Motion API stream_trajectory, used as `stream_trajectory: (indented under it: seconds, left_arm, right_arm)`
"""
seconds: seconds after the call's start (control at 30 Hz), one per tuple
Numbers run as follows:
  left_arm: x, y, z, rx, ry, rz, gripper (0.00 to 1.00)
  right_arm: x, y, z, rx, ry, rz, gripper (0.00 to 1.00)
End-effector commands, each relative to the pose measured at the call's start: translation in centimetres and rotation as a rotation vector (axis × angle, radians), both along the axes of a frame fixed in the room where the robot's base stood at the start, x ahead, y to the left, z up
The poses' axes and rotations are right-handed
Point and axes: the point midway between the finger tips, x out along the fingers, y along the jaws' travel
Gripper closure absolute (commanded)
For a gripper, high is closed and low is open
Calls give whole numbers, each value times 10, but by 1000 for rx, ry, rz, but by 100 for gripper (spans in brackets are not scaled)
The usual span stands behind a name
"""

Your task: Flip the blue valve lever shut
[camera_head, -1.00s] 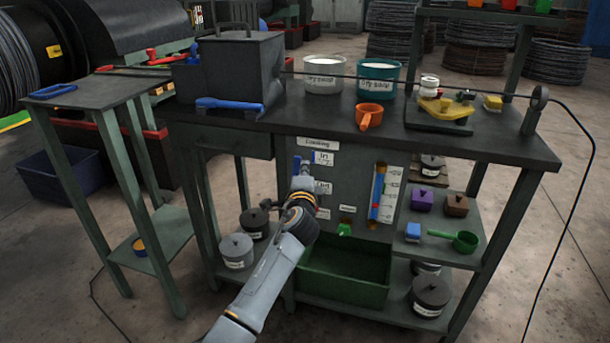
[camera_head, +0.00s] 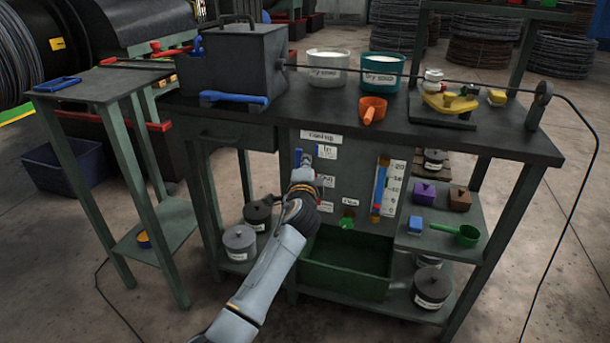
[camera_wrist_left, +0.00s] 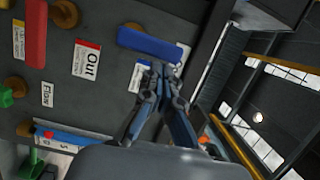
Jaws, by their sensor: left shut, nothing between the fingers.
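The blue valve lever (camera_head: 298,158) is on the dark front panel of the bench, left of the "In" label (camera_head: 326,152). It stands upright in the head view. In the left wrist view the blue lever (camera_wrist_left: 150,44) is a flat blue bar on a brass-coloured pivot. My left gripper (camera_head: 305,160) is at the panel beside the lever. In the left wrist view its closed fingertips (camera_wrist_left: 161,68) lie just below the blue bar in the picture, empty. I cannot tell whether they touch it. My right gripper is not in view.
A red lever (camera_wrist_left: 36,33) is beside the "Out" label (camera_wrist_left: 87,60). A green lever (camera_head: 347,219) and a level gauge (camera_head: 381,188) are to the right on the panel. A green bin (camera_head: 346,285) is below. The bench top (camera_head: 310,118) overhangs the panel.

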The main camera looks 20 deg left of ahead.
Motion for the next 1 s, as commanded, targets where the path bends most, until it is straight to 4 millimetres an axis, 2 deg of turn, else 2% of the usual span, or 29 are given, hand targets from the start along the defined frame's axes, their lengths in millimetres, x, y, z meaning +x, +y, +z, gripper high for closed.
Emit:
stream_trajectory:
  seconds: [0.4,0.6,0.8,1.0]
  left_arm:
    - [-71,-16,0,-1,1,-3,100]
    - [-99,-22,0,-1,2,-2,100]
    - [-110,-24,1,-1,1,-1,100]
    - [-110,-24,1,-1,1,-1,100]
  right_arm:
    - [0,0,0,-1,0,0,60]
    - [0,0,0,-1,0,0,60]
    - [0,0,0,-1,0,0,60]
    - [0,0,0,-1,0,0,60]
